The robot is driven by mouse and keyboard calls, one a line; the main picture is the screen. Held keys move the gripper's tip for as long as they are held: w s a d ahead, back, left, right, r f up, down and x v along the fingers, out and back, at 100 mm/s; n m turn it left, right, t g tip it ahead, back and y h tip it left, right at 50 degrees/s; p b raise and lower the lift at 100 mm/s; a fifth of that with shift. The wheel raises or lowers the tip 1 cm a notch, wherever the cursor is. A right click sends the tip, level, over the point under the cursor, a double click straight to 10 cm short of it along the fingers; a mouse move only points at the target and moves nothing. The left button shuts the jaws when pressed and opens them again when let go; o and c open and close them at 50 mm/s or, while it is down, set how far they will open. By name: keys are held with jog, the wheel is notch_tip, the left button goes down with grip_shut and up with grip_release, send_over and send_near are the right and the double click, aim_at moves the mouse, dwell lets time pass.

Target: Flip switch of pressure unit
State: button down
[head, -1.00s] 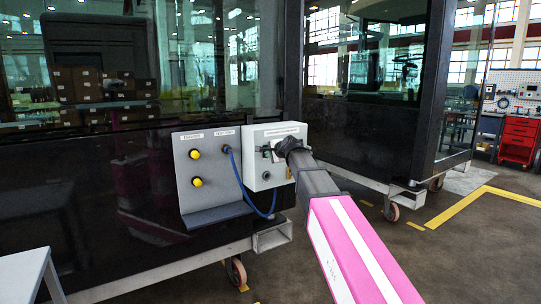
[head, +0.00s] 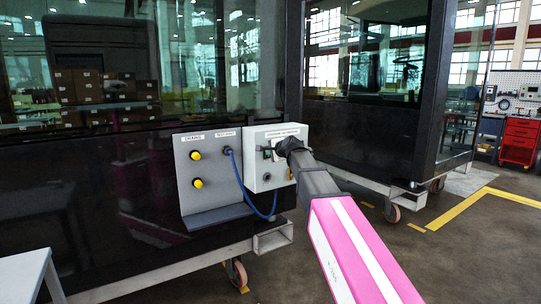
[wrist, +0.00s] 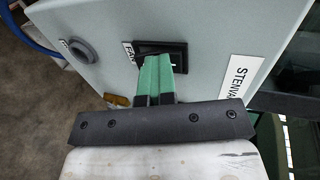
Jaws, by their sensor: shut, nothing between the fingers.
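The pressure unit (head: 255,182) is a light grey box with a label along its top, mounted on the dark cab wall. In the wrist view its front panel (wrist: 205,25) fills the upper part. The black switch (wrist: 178,50) sits in that panel, partly hidden behind my fingertips. My gripper (wrist: 158,62) has green fingers closed together with nothing between them. The fingertips are at the switch's lower left part, touching or very close; I cannot tell which.
A grey panel (head: 212,165) with two yellow knobs stands left of the box. A blue hose (head: 243,190) loops between them. A round grey button (wrist: 80,50) sits left of the switch. A white table corner (head: 25,270) is at lower left. Open floor lies right.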

jog(key=shift+w+r, duration=0.1)
jog(key=shift+r, duration=0.05)
jog(key=v, duration=1.4)
jog(key=shift+r, duration=0.25)
jog(key=shift+d+f, duration=0.2)
jog(key=shift+f, duration=0.5)
